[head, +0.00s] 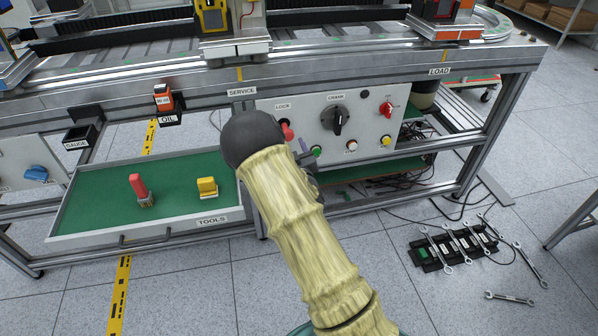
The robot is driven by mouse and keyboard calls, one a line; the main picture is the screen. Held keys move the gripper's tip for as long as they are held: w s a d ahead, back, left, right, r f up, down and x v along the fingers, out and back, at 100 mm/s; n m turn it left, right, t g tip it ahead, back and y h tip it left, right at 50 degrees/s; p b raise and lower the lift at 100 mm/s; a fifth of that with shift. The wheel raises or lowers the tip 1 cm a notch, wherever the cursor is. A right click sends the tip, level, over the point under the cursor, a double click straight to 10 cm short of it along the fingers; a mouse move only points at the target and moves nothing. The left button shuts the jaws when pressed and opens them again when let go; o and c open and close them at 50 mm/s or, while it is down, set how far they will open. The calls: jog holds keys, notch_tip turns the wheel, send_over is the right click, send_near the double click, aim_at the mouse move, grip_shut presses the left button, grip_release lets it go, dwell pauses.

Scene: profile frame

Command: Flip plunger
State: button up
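The grey-white control panel (316,145) is on the front of the steel bench. A red knob (287,132) sits under the LOCK label, partly hidden by my arm; it may be the plunger, but nothing in view is labelled so. My gripper (306,158) is in front of the panel's lower left part, just right of and below this knob. My arm's beige sleeve and dark round joint cover most of it. Only some dark parts show, so its opening, any contact with the panel and anything between the fingers are hidden.
The panel also carries a large black rotary knob (338,120), a red switch (386,107) and small buttons. The open TOOLS drawer (100,200) holds a red-handled tool (140,189) and a yellow block (207,187). Wrenches (463,243) and cables lie on the floor at right.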

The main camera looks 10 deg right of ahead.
jog(key=s, duration=1)
jog(key=shift+s+d+p, duration=0.25)
jog(key=shift+s+p, duration=0.1)
jog(key=shift+w, duration=0.1)
jog(key=s+r+m+g, duration=0.2)
jog(key=s+g, duration=0.6)
jog(key=s, duration=0.3)
jog(key=s+r+m+g, duration=0.1)
jog(key=s+r+g, duration=0.2)
jog(key=s+g, duration=0.55)
notch_tip(320, 180, up, 32)
jog(key=s+t+p, duration=0.1)
jog(key=s+p, duration=0.1)
jog(key=p, duration=3)
jog(key=shift+f, duration=0.15)
